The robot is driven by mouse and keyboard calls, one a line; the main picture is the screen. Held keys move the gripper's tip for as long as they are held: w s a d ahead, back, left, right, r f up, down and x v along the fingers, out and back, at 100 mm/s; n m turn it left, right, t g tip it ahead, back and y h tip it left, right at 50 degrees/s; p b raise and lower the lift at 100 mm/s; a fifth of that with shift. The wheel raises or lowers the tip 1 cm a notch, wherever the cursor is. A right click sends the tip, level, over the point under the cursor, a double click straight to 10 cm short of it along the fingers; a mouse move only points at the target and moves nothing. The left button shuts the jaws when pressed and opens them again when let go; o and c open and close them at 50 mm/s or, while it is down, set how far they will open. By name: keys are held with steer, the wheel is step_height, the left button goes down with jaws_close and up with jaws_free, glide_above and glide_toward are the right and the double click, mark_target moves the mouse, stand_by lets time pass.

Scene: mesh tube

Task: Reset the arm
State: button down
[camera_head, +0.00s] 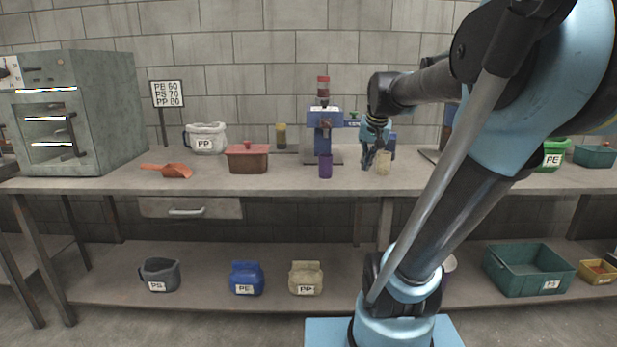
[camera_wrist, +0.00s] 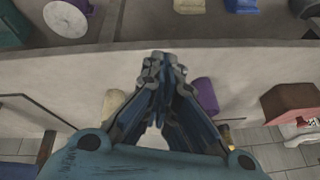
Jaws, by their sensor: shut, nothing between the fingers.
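My gripper (camera_head: 368,165) hangs from my bent arm over the workbench (camera_head: 240,187). It points down, just left of a small beige cup (camera_head: 384,163) and right of a purple cup (camera_head: 325,167). In the wrist view my gripper (camera_wrist: 160,66) has its fingertips together with nothing between them. The beige cup (camera_wrist: 113,104) is on one side of the fingers and the purple cup (camera_wrist: 206,97) on the other, both apart from them in that view. My forearm hides part of the bench to the right.
A blue press (camera_head: 325,131) stands behind the purple cup. A grey oven (camera_head: 88,125) stands at far left. Bags and a teal bin (camera_head: 528,271) sit on the lower shelf.

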steer(key=s+f+n+g, duration=0.2)
steer(key=s+f+n, duration=0.1)
steer(key=s+f, duration=1.6)
steer(key=s, duration=0.2)
steer(key=shift+s+d+f+g+h, duration=0.3)
steer(key=shift+g, duration=0.1)
steer(key=shift+w+f, duration=0.2)
steer(key=shift+w, duration=0.3)
steer(key=w+r+m+t, duration=0.4)
steer(key=w+r, duration=2.2)
steer(key=w, duration=0.1)
steer(key=w+r+m+t, duration=0.1)
steer(key=w+r, duration=0.4)
steer(key=w, duration=0.4)
steer(key=w+r+m+t, duration=0.1)
steer(key=w+r, duration=0.5)
steer(key=w, duration=0.4)
steer(key=w+d+r+m+t+y, duration=0.1)
steer(key=w+r+m, duration=0.1)
steer(key=w+r, duration=0.4)
steer(key=w, duration=0.3)
steer(key=shift+w+r, duration=0.25)
steer(key=shift+w, duration=0.1)
